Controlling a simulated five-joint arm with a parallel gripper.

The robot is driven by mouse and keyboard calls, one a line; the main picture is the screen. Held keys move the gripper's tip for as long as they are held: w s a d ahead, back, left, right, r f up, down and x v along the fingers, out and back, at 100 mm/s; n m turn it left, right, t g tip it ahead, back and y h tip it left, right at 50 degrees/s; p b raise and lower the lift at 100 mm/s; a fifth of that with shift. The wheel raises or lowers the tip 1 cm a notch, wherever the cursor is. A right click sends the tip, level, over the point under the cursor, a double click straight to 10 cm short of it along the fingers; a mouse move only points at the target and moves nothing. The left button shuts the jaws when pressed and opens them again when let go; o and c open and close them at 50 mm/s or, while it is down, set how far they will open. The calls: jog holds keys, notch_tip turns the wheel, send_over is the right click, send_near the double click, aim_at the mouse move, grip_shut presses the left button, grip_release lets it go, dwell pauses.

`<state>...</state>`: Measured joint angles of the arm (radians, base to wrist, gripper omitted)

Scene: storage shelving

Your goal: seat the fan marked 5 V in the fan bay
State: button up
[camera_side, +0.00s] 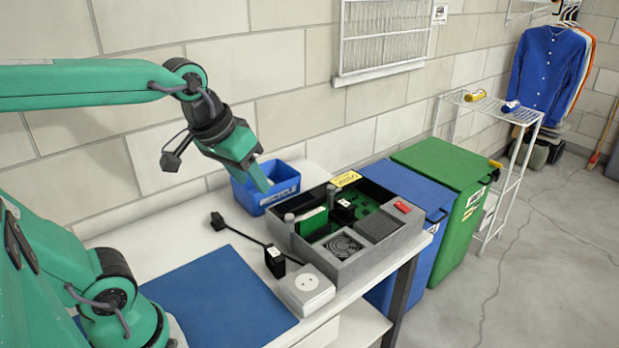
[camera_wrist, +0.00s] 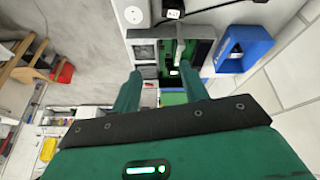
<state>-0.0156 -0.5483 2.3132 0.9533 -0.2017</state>
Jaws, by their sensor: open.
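A grey case (camera_side: 365,267) with several compartments stands on the bench; it also shows in the wrist view (camera_wrist: 146,71). A round, ringed fan-like part or grille (camera_side: 343,245) is at its front. A dark mesh square (camera_side: 379,227) is beside that. A black block with a white label (camera_side: 345,207) is inside the case, near green boards. No 5 V marking is readable, and I cannot tell which part is the fan or which opening is the fan bay. My gripper (camera_side: 262,183) is open and empty above the blue bin, left of the case; its spread fingers show in the wrist view (camera_wrist: 160,90).
A black cable (camera_side: 245,236) ends in a black adapter (camera_side: 275,262) near a white socket box (camera_side: 305,290). A blue mat (camera_side: 215,300) lies clear in front. Blue and green large bins stand right of the bench.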

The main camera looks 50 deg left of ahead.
jog(key=s+f, duration=0.1)
jog(key=s+m, duration=0.1)
jog(key=s, duration=0.1)
jog(key=s+f+m, duration=0.1)
jog(key=shift+s+d+f+t, duration=0.2)
jog(key=shift+s+f+t, duration=0.1)
jog(key=shift+t, duration=0.1)
jog(key=shift+c, duration=0.2)
dwell(0.9)
